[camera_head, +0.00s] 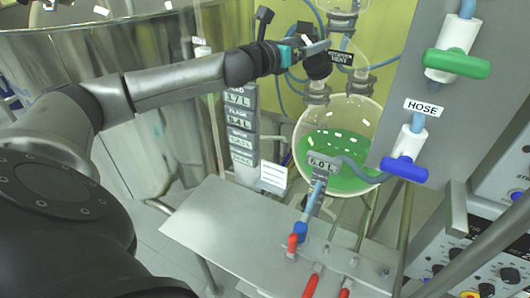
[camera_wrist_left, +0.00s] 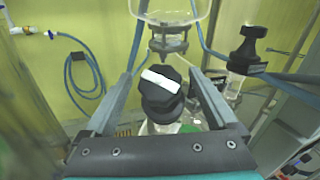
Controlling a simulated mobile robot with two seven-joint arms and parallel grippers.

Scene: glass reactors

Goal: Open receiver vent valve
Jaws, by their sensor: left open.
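The receiver vent valve has a black knob (camera_head: 318,66) beside a label (camera_head: 339,57) that reads in part "VENT", above the round receiver flask (camera_head: 309,137) with green liquid. In the left wrist view the black knob (camera_wrist_left: 160,95) carries a white bar, slightly tilted. My left gripper (camera_head: 312,48) is at the knob in the head view. In the wrist view my left gripper (camera_wrist_left: 162,84) is open, with one finger on each side of the knob and visible gaps between. The exact contact at the fingertips is partly hidden in the head view. My right gripper is not in view.
A grey panel holds a green handle (camera_head: 457,64) and a blue handle (camera_head: 405,169) at the right. Blue hoses and another black knob (camera_wrist_left: 249,42) are near the valve. A metal table (camera_head: 215,225) stands below.

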